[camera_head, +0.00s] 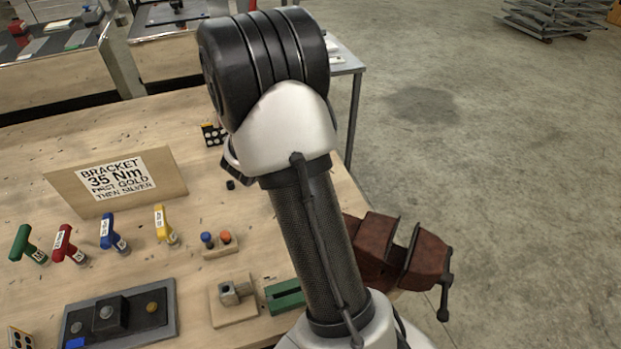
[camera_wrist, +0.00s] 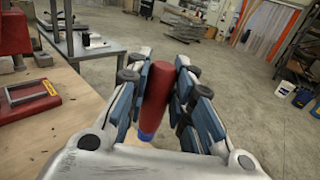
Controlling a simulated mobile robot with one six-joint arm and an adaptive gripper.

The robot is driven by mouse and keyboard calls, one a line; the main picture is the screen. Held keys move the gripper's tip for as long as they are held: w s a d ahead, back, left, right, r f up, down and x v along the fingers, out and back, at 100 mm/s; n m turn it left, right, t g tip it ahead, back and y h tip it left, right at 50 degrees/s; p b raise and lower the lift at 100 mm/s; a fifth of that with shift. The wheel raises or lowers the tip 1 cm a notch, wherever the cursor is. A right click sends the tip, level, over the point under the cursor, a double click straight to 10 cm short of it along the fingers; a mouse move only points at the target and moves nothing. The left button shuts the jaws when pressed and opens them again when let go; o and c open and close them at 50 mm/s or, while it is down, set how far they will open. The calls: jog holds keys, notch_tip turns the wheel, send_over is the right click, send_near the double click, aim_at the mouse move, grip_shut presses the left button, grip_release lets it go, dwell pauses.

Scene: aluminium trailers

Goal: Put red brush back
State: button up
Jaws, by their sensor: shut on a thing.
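In the wrist view my gripper (camera_wrist: 160,78) is shut on a red cylindrical thing (camera_wrist: 157,96), which looks like the red brush. It sits between the two blue-padded fingers, with a blue part at its lower end. Its bristles cannot be made out. In the head view my arm hides the brush and nearly all of the gripper. Where the brush belongs cannot be told from these frames.
The wooden bench (camera_head: 200,190) holds a bracket sign (camera_head: 118,180), several coloured T-handled tools (camera_head: 110,235), a dark fixture tray (camera_head: 165,325), a small block with blue and orange pegs (camera_head: 220,247) and a green block (camera_head: 284,296). A red-brown vise (camera_head: 385,250) stands at the right edge.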

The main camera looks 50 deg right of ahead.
notch_tip(320, 180, down, 20)
jog(key=b, duration=0.6)
jog(key=shift+r+b, duration=0.15)
jog(key=shift+b, duration=0.25)
jog(key=shift+f, duration=0.25)
jog(key=o, duration=0.9)
jog(key=shift+r, duration=0.1)
